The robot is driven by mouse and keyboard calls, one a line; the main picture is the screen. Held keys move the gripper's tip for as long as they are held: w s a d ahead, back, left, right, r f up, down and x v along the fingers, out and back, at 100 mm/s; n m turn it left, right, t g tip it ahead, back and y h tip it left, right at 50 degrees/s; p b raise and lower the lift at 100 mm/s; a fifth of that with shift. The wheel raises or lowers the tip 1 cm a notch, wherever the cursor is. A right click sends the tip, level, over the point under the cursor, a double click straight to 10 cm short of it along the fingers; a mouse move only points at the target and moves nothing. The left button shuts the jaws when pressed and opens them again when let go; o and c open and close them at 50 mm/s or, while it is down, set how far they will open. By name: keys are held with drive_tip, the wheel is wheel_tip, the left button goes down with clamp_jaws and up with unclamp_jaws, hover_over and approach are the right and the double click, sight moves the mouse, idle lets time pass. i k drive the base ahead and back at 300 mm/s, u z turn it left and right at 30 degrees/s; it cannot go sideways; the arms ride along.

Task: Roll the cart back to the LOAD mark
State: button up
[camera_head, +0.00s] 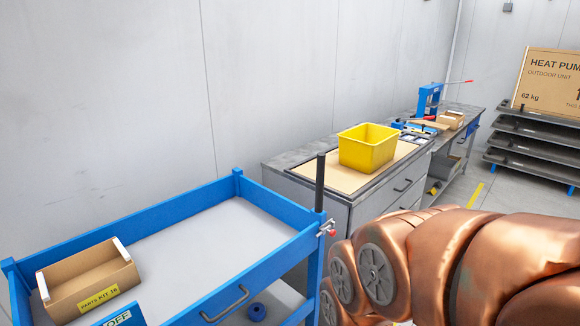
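The blue cart (62,237) with a grey tray surface fills the lower left, its near end cut off by the frame. A black upright post (320,185) stands at its right corner, with a small red and silver fitting (327,229) beside it. A dark pull handle (226,304) is on the cart's right side. My copper-coloured arm covers the lower right, close to that corner. My gripper does not show, so its state and any contact with the cart are hidden. No LOAD mark can be read in this view.
A grey workbench (290,160) with a yellow bin (367,148) stands beyond. A yellow floor strip (475,195) and dark racks (530,145) are at right.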

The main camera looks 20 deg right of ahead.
sight(184, 246)
drive_tip(key=k, duration=0.5)
drive_tip(key=z, duration=0.8)
drive_tip(key=i, duration=0.75)
drive_tip(key=u, duration=1.75)
